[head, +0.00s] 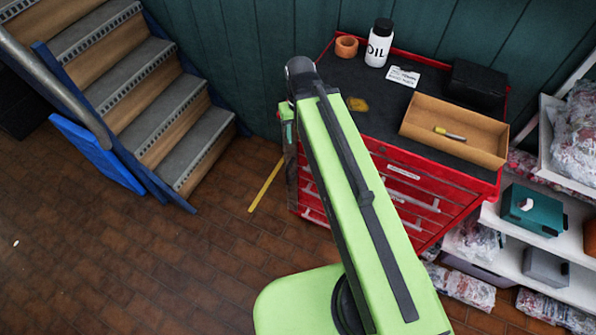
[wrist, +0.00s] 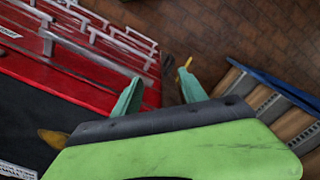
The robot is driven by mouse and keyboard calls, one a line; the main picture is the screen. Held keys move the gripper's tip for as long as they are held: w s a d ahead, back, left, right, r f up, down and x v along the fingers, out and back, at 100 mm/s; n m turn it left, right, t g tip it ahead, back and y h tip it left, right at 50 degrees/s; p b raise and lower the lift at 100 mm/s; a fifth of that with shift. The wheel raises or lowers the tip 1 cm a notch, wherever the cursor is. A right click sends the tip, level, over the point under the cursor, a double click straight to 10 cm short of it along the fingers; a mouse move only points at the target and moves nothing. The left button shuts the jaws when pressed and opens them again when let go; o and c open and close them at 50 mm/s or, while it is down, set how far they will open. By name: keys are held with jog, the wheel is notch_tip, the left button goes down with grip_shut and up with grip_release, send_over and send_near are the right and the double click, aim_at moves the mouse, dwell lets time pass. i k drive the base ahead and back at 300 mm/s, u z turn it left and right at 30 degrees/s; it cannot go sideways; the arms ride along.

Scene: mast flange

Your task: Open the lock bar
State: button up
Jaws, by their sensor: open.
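The red tool cabinet (head: 395,190) stands against the green wall, its drawers with silver handles facing the front. A dark grey upright strip, which looks like the lock bar (head: 291,178), runs along the cabinet's left front corner. It also seems to show in the wrist view (wrist: 168,70), small and beyond the fingertips. My gripper (head: 287,122) is mostly hidden by my green arm in the head view. In the wrist view its two teal fingers (wrist: 158,88) are apart with nothing between them. I cannot tell how far they are from the strip.
On the cabinet top are an oil bottle (head: 379,43), an orange ring (head: 346,46), a cardboard tray (head: 453,131) and a black box (head: 476,86). Stairs (head: 150,95) stand left, loaded shelves (head: 545,225) right. A yellow strip (head: 265,185) lies on the open brick floor.

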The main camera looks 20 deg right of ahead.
aim_at(289, 151)
jog(key=u, duration=0.8)
jog(key=k, duration=1.35)
jog(key=u, duration=0.75)
jog(key=i, duration=1.25)
jog(key=u, duration=0.65)
jog(key=k, duration=0.85)
jog(key=z, duration=0.15)
jog(key=i, duration=0.85)
jog(key=u, duration=0.05)
